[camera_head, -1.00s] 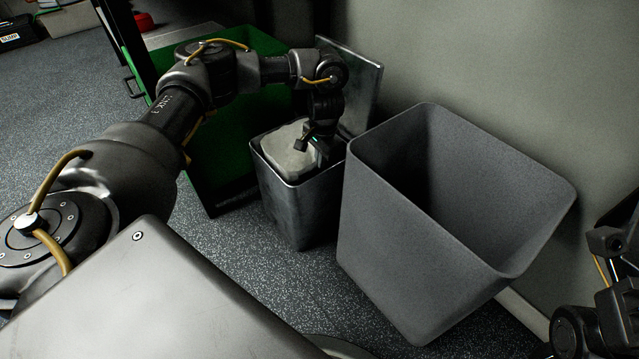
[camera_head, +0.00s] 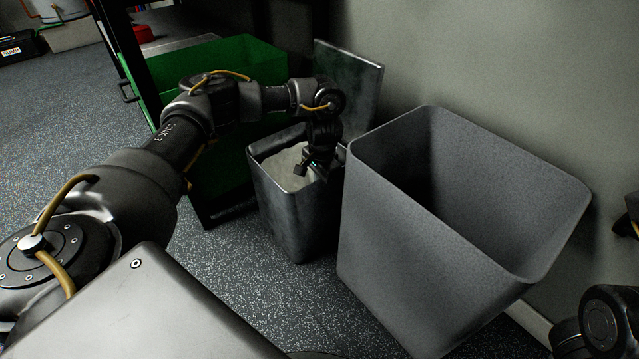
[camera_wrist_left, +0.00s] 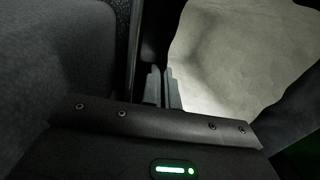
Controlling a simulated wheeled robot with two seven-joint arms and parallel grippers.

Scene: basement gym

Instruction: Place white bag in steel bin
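The steel bin (camera_head: 289,217) stands on the floor in the head view, its lid (camera_head: 352,84) raised at the back. The white bag (camera_head: 283,166) is inside its mouth, mostly below the rim. The bag (camera_wrist_left: 235,55) fills the right of the left wrist view. My left gripper (camera_head: 309,168) reaches down into the bin's mouth at its right side. In the wrist view its fingers (camera_wrist_left: 163,88) are close together against the bag's edge; the pinched part is hidden. Only parts of my right arm show at the right edge; its fingers are not seen.
A large grey open bin (camera_head: 420,245) stands close to the right of the steel bin. A green crate (camera_head: 228,62) stands behind and left, beside a black frame. The wall is behind.

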